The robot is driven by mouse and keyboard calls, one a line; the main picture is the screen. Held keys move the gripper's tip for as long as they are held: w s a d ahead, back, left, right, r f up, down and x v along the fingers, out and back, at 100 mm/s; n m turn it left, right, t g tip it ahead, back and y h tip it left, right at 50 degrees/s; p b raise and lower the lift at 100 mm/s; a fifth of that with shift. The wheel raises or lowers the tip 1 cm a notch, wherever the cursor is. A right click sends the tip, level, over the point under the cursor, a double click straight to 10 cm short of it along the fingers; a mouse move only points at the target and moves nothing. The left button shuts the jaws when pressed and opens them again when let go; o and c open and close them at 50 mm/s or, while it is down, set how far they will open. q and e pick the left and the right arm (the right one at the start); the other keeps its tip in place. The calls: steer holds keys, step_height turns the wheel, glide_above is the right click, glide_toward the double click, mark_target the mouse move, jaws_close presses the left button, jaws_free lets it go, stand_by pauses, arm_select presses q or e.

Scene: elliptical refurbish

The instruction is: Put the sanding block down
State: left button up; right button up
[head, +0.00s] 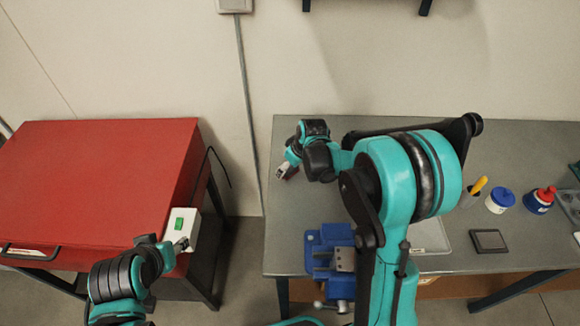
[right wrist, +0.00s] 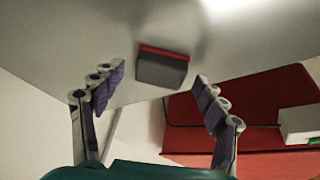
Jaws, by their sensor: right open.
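The sanding block (right wrist: 162,70), grey with a red edge, appears to rest on the grey table top. In the right wrist view it lies just beyond the open fingers, with gaps on both sides. In the head view my right gripper (head: 285,170) is at the table's far left corner, and the small dark reddish block (head: 291,172) is partly hidden by it. My right gripper (right wrist: 155,90) is open and empty. My left gripper (head: 181,246) is beside the white switch box; its jaws are too small to read.
A red cabinet (head: 90,185) with a white switch box (head: 184,222) stands left of the table (head: 300,215). A blue vise (head: 328,262) is at the table's front left. A dark square pad (head: 488,241), white pot (head: 499,202) and red-capped bottle (head: 540,201) stand right.

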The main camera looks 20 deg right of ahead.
steer(key=p+v, duration=0.3)
steer(key=v, duration=0.8)
steer(key=s+r+m+t, duration=0.1)
steer(key=s+r+m, duration=0.1)
steer(key=s, duration=0.8)
steer(key=s+a+r+m+t+h, duration=0.1)
steer(key=s+r+m+t, duration=0.1)
steer(key=s, duration=0.9)
steer(key=shift+a+r+m, duration=0.2)
steer(key=shift+r+m, duration=0.4)
steer(key=shift+m, duration=0.3)
steer(key=shift+f+b, duration=1.75)
steer(key=shift+b, duration=0.05)
